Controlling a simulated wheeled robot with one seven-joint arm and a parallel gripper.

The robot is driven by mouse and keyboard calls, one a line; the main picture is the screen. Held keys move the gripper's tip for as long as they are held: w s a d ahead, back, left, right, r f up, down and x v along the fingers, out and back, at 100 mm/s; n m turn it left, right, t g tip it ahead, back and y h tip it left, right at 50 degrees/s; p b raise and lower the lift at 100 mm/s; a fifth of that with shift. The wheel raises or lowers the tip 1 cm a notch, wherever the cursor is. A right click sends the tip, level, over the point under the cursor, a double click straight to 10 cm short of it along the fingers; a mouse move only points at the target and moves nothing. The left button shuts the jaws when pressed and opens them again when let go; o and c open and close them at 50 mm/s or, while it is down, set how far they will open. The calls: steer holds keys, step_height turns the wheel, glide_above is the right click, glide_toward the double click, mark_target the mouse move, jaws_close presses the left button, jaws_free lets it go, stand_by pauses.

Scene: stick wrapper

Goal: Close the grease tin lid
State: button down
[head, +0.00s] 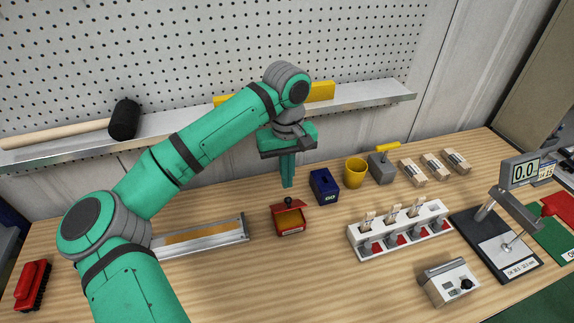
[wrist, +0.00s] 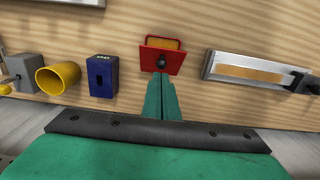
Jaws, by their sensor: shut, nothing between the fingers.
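The grease tin (head: 290,231) is a small red box on the bench with yellow-brown grease showing inside. Its red lid (head: 277,209) stands open, tilted up at the back edge, with a black knob (head: 289,202). In the wrist view the lid (wrist: 149,67) covers part of the tin, and the grease shows beyond it. My gripper (head: 288,186) is shut and empty, pointing down behind and above the lid. In the wrist view its green fingertips (wrist: 160,78) appear just below the knob; whether they touch the lid cannot be told.
A dark blue box (head: 324,187) and yellow cup (head: 355,171) stand right of the tin. A metal tray (head: 200,240) lies to its left. A white rack (head: 400,230) stands at the right. The shelf (head: 370,97) and wall are behind my gripper. Bench in front of the tin is clear.

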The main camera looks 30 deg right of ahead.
mark_target(286, 201)
steer(key=shift+f, duration=1.45)
steer(key=shift+s+d, duration=0.1)
steer(key=shift+s+a+t, duration=0.1)
steer(key=shift+a+t, duration=0.15)
steer(key=shift+t, duration=0.15)
steer(key=shift+s, duration=0.1)
